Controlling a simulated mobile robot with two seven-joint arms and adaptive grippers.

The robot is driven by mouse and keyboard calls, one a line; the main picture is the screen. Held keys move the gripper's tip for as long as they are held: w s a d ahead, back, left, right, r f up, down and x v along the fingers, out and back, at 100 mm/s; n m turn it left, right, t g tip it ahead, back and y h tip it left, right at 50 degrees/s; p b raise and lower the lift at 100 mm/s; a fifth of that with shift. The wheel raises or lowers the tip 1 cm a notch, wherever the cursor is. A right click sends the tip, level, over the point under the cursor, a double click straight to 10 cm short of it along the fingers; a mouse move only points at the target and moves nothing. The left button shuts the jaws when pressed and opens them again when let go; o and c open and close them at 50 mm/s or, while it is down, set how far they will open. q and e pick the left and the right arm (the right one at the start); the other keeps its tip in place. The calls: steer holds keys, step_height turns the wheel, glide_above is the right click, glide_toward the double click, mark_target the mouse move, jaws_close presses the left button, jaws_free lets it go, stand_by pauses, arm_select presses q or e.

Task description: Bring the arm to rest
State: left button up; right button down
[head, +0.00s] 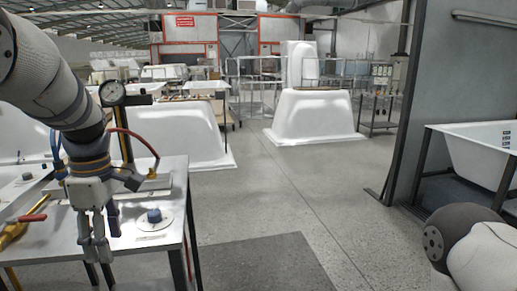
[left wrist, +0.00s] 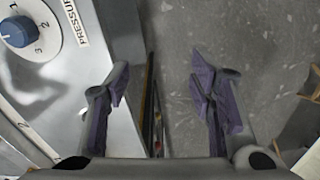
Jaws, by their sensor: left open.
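My left arm (head: 60,95) comes in from the left and reaches down beside the metal work table (head: 176,185). My left gripper (head: 99,258) hangs fingers down at the table's front. In the left wrist view its two fingers with purple pads are spread apart, with nothing between them (left wrist: 160,85). The table's edge runs beneath the gap, with grey floor to its right. The blue pressure knob (head: 154,215) is just right of the gripper in the head view; it also shows in the left wrist view (left wrist: 17,32). My right gripper is out of view.
A pressure gauge (head: 112,93) stands on a post on the table, with a red hose beside it. A brass valve with a red handle (head: 30,218) is at left. White tub shells (head: 314,115) stand behind. A grey partition (head: 432,85) is at right. The middle floor (head: 275,195) is clear.

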arm_select(q)
step_height(320, 180, down, 14)
steer(key=s+a+r+m+g, duration=0.1)
steer(key=s+a+m, duration=0.1)
steer(key=m, duration=0.1)
steer(key=s+f+m+y, duration=0.1)
steer(key=s+f+m, duration=0.5)
steer(key=s+f, duration=0.5)
steer(key=s+d+f+m, duration=0.2)
steer(key=s+m, duration=0.1)
steer(key=s, duration=0.3)
steer(key=s+d+f+m+h, duration=0.1)
steer(key=s+d+f+m, duration=0.1)
steer(key=s, duration=0.5)
steer(key=s+d+f+m, duration=0.2)
steer(key=s+d+m, duration=0.2)
steer(key=s, duration=0.3)
steer(key=shift+s+d+f+m+h, duration=0.2)
steer(key=shift+f+m+h, duration=0.2)
